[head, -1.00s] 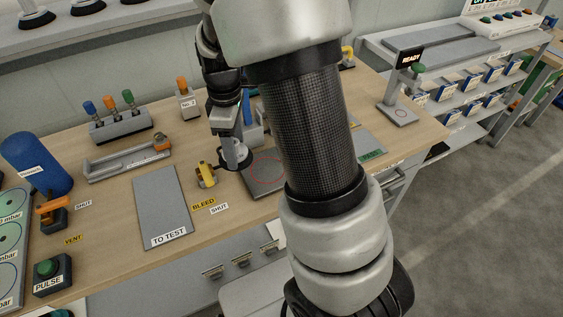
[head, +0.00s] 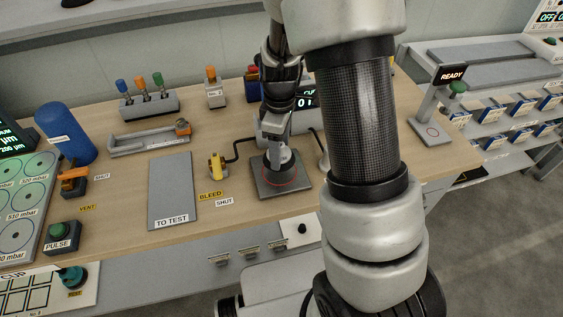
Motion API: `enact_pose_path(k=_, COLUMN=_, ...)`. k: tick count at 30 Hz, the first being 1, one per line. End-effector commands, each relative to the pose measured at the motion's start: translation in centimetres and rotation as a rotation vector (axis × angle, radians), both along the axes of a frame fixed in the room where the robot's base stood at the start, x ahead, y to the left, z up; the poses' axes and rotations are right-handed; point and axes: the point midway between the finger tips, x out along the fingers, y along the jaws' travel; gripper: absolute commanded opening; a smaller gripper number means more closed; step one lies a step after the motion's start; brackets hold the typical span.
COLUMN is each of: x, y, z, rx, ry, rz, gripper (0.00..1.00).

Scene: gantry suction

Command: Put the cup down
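The cup (head: 285,158) is a small suction cup with a light grey body and a dark round rim at the bottom. It is upright in the head view, inside the red ring on a grey square plate (head: 300,186). I cannot tell whether its rim touches the plate or hovers just above it. My gripper (head: 277,143) points down over the plate with the cup at its fingertips and appears shut on it. The fingers are small and partly hidden by the gripper's own body.
A yellow bleed valve (head: 215,166) stands left of the plate, with the TO TEST mat (head: 172,192) beyond it. A display box (head: 306,97) with a cable is close behind my gripper. A READY post (head: 443,100) stands at the right.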

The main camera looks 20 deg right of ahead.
Motion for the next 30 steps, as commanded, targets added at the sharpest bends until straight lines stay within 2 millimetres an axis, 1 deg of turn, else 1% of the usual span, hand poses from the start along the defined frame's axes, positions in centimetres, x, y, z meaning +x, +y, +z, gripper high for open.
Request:
enact_pose_path(k=1, x=0.0, y=0.0, z=-0.7, rx=-0.001, ry=0.002, rz=0.000, gripper=0.34)
enact_pose_path(k=8, x=0.0, y=0.0, z=-2.6, rx=0.000, ry=0.001, rz=0.000, gripper=0.34)
enact_pose_path(k=13, x=0.0, y=0.0, z=-5.0, rx=0.000, ry=0.001, rz=0.000, gripper=0.34)
enact_pose_path(k=15, x=0.0, y=0.0, z=-5.3, rx=-0.001, ry=-0.001, rz=0.000, gripper=0.34)
enact_pose_path(k=21, x=0.0, y=0.0, z=-5.3, rx=0.000, ry=-0.002, rz=0.000, gripper=0.34)
enact_pose_path(k=24, x=0.1, y=0.0, z=-5.7, rx=0.000, ry=-0.002, rz=0.000, gripper=0.34)
enact_pose_path(k=25, x=0.0, y=0.0, z=-5.5, rx=0.000, ry=-0.002, rz=0.000, gripper=0.63)
enact_pose_path(k=27, x=0.0, y=0.0, z=-5.5, rx=-0.001, ry=-0.002, rz=0.000, gripper=0.74)
enact_pose_path(k=28, x=0.0, y=0.0, z=-5.5, rx=-0.001, ry=-0.001, rz=0.000, gripper=0.78)
enact_pose_path(k=30, x=0.0, y=0.0, z=-5.5, rx=-0.001, ry=-0.001, rz=0.000, gripper=0.78)
